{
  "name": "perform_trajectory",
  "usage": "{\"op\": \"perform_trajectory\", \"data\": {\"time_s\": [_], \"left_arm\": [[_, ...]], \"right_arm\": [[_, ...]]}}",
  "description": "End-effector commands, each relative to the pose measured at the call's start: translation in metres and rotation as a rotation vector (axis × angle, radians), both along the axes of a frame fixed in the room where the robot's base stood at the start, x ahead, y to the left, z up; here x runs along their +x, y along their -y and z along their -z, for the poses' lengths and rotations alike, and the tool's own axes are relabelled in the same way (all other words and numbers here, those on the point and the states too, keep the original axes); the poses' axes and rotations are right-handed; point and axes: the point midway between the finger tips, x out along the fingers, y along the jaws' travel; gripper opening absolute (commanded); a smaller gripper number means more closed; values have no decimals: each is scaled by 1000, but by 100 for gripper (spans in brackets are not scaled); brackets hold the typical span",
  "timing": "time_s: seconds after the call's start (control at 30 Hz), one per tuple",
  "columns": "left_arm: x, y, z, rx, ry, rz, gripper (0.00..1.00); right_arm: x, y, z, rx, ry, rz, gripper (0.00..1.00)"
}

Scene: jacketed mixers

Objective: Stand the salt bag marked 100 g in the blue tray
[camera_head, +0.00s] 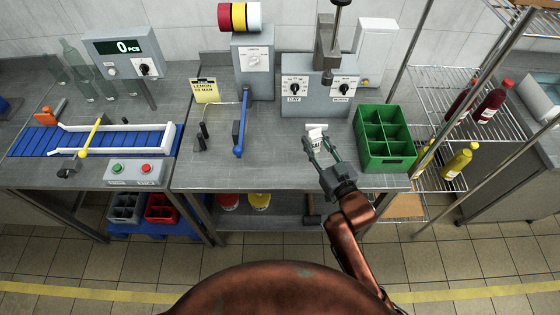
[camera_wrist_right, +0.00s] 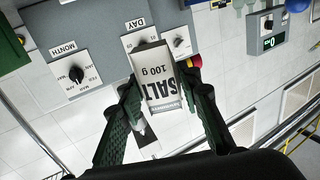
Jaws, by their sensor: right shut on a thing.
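My right gripper (camera_head: 318,147) is over the middle bench, in front of the grey dial machine, and is shut on a white salt bag (camera_head: 317,134). In the right wrist view the bag (camera_wrist_right: 160,80) sits between the green fingers (camera_wrist_right: 165,105), with "SALT" and "100 g" in dark print on its face. The fingers cover its sides. I cannot make out a blue tray for certain; a small blue edge (camera_head: 4,104) shows at the far left of the head view. My left gripper is not in view.
A green divided crate (camera_head: 387,160) stands right of the gripper. The grey dial machine (camera_head: 315,100) is just behind. A blue-handled device (camera_head: 240,135) stands to the left, and a blue conveyor (camera_head: 85,140) lies on the left bench. A wire rack (camera_head: 470,130) is on the right.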

Motion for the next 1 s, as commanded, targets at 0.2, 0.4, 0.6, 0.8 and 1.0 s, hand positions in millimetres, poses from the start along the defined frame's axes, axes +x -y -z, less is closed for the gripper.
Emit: {"op": "perform_trajectory", "data": {"time_s": [0.2,0.4,0.6,0.8,1.0], "left_arm": [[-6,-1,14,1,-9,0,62],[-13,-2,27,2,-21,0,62],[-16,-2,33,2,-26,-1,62],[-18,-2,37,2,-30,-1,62],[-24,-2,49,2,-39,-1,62]], "right_arm": [[10,-53,27,6,-4,0,6],[16,-85,62,4,-5,1,6],[19,-100,77,3,-1,2,6],[21,-109,88,4,-2,1,6],[21,-109,119,2,-3,2,6]]}}
